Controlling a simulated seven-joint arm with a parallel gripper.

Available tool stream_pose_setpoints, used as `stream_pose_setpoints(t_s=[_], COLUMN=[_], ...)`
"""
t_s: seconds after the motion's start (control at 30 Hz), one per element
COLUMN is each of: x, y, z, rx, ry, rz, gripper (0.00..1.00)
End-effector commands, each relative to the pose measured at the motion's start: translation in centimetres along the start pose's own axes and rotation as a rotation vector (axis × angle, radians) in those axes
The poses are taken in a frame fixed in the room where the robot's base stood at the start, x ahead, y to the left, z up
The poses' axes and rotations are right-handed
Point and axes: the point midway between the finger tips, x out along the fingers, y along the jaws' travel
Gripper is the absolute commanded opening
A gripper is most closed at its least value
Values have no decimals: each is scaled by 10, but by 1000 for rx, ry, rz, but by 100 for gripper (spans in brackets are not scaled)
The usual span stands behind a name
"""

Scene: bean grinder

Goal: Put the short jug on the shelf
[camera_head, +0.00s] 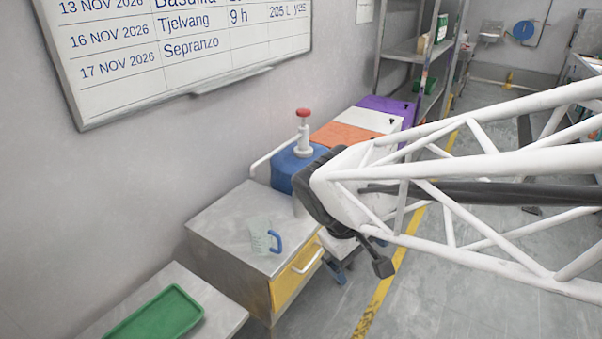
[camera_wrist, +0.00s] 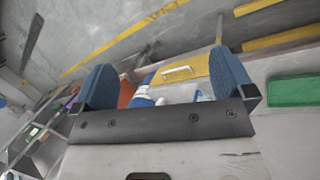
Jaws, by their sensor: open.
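The short jug (camera_head: 260,236) is a clear jug with a blue handle. It stands on top of the grey cabinet with the yellow drawer (camera_head: 297,279). In the wrist view a small pale and blue thing (camera_wrist: 204,96), likely the jug, shows partly behind the gripper's dark body. My gripper (camera_wrist: 160,66) is open and empty, with its two blue fingers wide apart. In the head view its fingers (camera_head: 341,270) show small beneath my arm, right of the cabinet and apart from the jug. A metal shelf rack (camera_head: 410,47) stands at the back against the wall.
A blue grinder with a red knob (camera_head: 303,113) stands behind the jug. Beyond it are orange, white and purple lidded bins (camera_head: 350,133). A green tray (camera_head: 155,316) lies on the near bench. Green items (camera_head: 440,28) sit on the rack.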

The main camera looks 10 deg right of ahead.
Motion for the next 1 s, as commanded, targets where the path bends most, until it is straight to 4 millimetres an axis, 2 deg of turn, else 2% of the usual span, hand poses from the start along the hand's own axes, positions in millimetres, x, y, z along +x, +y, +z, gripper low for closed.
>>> stream_pose_setpoints(t_s=[0.03,0.2,0.4,1.0], x=[-6,-27,-45,-50], y=[0,-6,-11,-13], z=[9,30,44,48], rx=[60,249,394,441], ry=[35,156,252,285], rz=[-36,-164,-262,-295], gripper=[100,100,100,100])
